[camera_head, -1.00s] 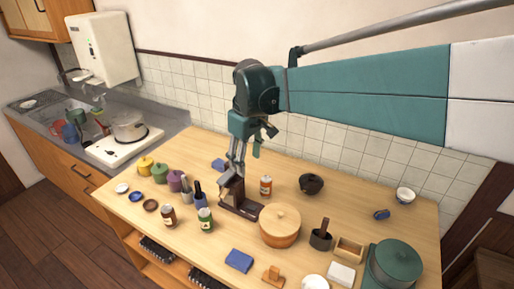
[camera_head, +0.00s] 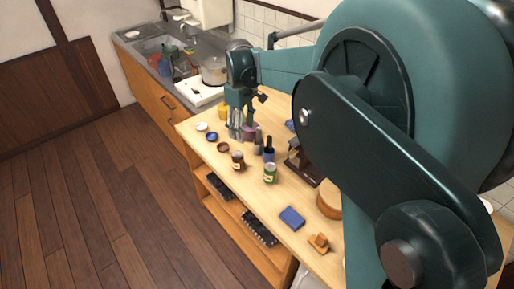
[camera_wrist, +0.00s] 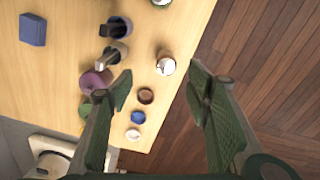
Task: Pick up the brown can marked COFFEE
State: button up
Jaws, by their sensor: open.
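The brown can (camera_head: 238,161), with a pale label, stands upright near the front edge of the wooden table. Its lettering is too small to read. In the wrist view, the can (camera_wrist: 166,66) is seen from above, by the table edge, between and beyond the two fingertips. My gripper (camera_head: 239,132) points down above the small dishes, behind and above the can, apart from it. In the wrist view, the gripper (camera_wrist: 159,84) is open with nothing between its fingers.
A green can (camera_head: 270,173) stands to the right. Small brown (camera_head: 223,147), blue (camera_head: 211,136) and white (camera_head: 202,127) dishes lie left of the brown can. A purple pot (camera_wrist: 94,84) is close to one finger. A blue block (camera_head: 291,217) lies at the front right.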

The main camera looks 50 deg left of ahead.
aim_at(237, 154)
jog(key=shift+n, duration=0.3)
jog(key=f, duration=0.4)
jog(key=s+a+f, duration=0.1)
jog(key=f, duration=0.2)
jog(key=s+a+f, duration=0.1)
jog(key=f, duration=0.3)
jog(key=shift+s+a+f, duration=0.1)
jog(key=shift+a+f, duration=0.05)
jog(key=shift+f, duration=0.55)
jog(key=shift+f, duration=0.1)
jog(key=shift+f, duration=1.2)
jog(key=shift+f, duration=0.1)
jog(key=shift+f, duration=2.5)
